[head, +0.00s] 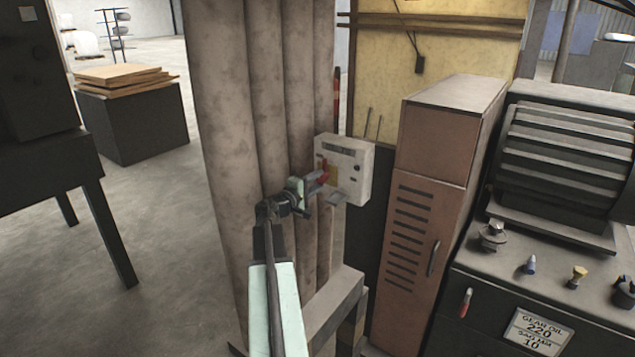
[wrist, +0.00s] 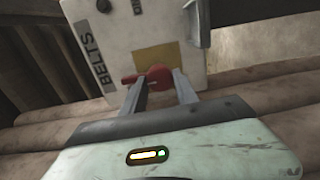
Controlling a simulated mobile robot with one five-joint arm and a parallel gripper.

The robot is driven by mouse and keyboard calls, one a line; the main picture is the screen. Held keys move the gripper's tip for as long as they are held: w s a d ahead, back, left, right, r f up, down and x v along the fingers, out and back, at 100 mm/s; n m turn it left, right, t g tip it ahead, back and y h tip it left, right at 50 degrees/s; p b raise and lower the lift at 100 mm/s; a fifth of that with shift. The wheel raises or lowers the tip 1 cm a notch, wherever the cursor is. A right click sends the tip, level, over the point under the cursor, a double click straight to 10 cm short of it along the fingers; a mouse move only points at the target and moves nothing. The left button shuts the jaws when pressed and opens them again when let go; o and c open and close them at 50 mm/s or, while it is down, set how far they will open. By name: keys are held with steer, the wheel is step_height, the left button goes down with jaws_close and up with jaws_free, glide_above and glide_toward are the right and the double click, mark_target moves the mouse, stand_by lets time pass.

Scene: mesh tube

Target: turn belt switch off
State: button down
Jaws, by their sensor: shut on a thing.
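The belt switch box (head: 346,160) is a pale box mounted in front of the large brown tubes. In the wrist view the box (wrist: 117,40) carries a label reading BELTS and a yellow plate (wrist: 155,57). Its red switch handle (wrist: 158,77) sits at the lower edge of the plate, its narrow end pointing left in that view. My gripper (head: 318,181) reaches the box front. In the wrist view my gripper (wrist: 160,86) has one finger on each side of the red handle and is shut on it. The fingers partly hide the handle.
Brown vertical tubes (head: 240,150) stand left of and behind the box. A brown locker (head: 425,200) stands close on its right. A grey ledge (head: 335,305) lies below the box. A machine with a gear oil label (head: 538,332) is at the right. Open floor (head: 165,220) lies at the left.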

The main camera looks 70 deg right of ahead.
steer(key=shift+f, duration=0.1)
steer(key=c, duration=0.9)
jaws_free()
steer(key=shift+c, duration=0.2)
steer(key=v, duration=0.8)
